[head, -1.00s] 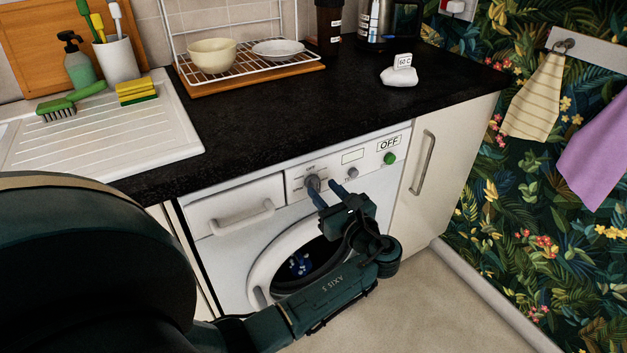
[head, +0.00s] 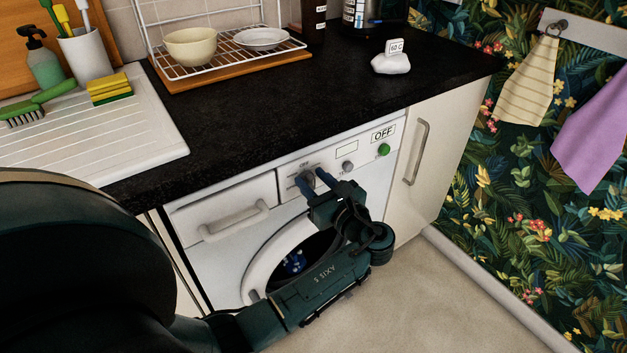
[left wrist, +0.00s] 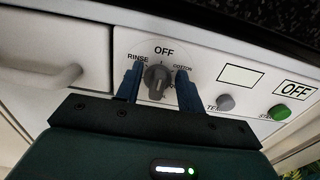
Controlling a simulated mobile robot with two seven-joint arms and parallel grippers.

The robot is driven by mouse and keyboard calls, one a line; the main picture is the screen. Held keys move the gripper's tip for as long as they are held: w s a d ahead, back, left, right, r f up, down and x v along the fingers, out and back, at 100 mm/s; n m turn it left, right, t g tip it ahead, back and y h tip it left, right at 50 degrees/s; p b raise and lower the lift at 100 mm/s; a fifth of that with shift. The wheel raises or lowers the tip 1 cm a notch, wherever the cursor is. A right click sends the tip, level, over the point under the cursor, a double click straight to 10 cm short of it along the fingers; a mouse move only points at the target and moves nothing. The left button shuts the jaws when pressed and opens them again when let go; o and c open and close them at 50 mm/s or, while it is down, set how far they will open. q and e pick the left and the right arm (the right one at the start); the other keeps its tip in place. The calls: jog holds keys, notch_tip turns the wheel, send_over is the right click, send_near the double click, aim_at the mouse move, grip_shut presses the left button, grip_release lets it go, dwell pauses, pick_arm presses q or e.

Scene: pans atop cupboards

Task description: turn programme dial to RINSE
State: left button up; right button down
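The grey programme dial (left wrist: 157,80) sits on the white washing machine's panel. In the left wrist view, OFF is printed above it, RINSE to its upper left and COTTON to its upper right. Its exact pointer direction is hard to tell. My left gripper (left wrist: 160,88) is open, with one blue finger on each side of the dial and small gaps visible. In the head view the left gripper (head: 315,181) is at the dial, which its fingers partly hide. The panel's label (left wrist: 295,90) reads OFF. My right gripper is not in view.
A smaller grey knob (left wrist: 225,102) and a green button (left wrist: 279,113) are right of the dial. A drawer handle (head: 235,222) is on the left. The round door (head: 268,265) is below, partly behind my arm. The black worktop (head: 330,95) overhangs the panel.

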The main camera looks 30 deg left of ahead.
pick_arm(q)
jog(key=shift+c, duration=0.2)
jog(key=c, duration=0.6)
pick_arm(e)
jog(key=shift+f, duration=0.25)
pick_arm(q)
jog(key=shift+n, duration=0.3)
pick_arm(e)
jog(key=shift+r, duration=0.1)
